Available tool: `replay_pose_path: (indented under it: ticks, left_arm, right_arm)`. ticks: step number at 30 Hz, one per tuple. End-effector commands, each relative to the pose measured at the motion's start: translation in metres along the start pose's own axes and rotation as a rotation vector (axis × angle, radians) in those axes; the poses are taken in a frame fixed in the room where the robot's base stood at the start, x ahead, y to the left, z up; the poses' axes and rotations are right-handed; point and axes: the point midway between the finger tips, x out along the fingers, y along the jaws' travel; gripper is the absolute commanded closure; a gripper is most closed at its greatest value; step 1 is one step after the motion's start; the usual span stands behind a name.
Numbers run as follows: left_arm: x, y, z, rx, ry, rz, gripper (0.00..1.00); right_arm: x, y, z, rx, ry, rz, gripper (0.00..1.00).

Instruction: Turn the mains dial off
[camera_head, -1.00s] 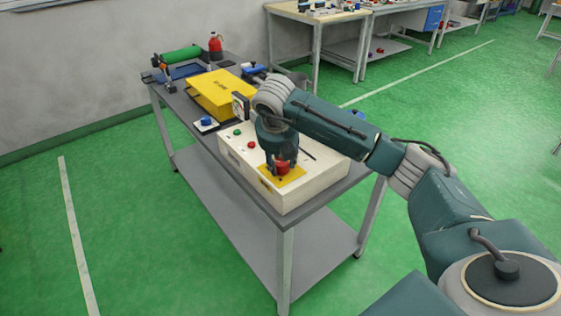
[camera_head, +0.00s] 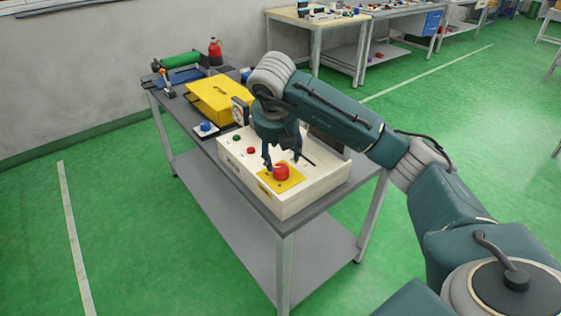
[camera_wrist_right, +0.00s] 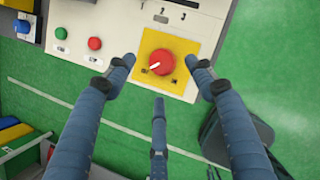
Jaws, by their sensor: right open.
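The mains dial is a red round knob (camera_head: 281,173) on a yellow plate (camera_head: 293,182), at the front of a cream control box (camera_head: 318,186). In the right wrist view the red knob (camera_wrist_right: 163,62) has a white pointer line aimed to the lower left, towards a small dark mark on the plate. I cannot read the marks. My right gripper (camera_head: 282,161) is open and empty, just above the knob. In the right wrist view its fingers (camera_wrist_right: 168,66) are spread around the knob's outline, apart from it. My left gripper is not in view.
The box also carries a green button (camera_head: 237,138) and a red button (camera_head: 251,150). A blue knob (camera_head: 206,126) and a yellow case (camera_head: 222,96) sit farther along the grey table (camera_head: 287,224). Green floor is clear to the left.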

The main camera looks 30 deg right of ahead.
Motion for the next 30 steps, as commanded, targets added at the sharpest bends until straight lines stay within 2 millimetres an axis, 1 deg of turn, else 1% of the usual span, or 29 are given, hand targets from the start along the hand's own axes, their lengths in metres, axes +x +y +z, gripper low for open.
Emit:
replay_pose_path:
  ticks: [1,4,6,10,14,27,29,30]
  left_arm:
    - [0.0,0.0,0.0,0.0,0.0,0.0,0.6]
    - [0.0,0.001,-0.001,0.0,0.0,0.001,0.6]
    - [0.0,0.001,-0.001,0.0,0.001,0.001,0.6]
    - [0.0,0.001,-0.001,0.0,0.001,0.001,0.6]
    - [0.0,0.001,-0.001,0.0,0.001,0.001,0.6]
    - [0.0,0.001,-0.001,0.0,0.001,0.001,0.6]
    - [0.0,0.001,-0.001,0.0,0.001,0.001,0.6]
    - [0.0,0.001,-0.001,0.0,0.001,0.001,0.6]
  right_arm:
    - [-0.012,0.002,0.001,0.0,-0.003,0.005,0.45]
    - [-0.03,0.001,0.002,0.0,-0.003,0.003,0.45]
    - [-0.04,0.001,0.002,0.002,-0.004,0.003,0.45]
    - [-0.051,0.0,0.002,0.001,-0.003,0.002,0.45]
    - [-0.054,0.0,0.002,0.001,-0.001,0.001,0.45]
    - [-0.053,0.0,0.001,0.001,0.0,0.001,0.45]
    - [-0.052,0.003,-0.001,-0.006,0.004,0.009,0.45]
    - [-0.051,0.007,-0.005,-0.018,0.012,0.023,0.45]
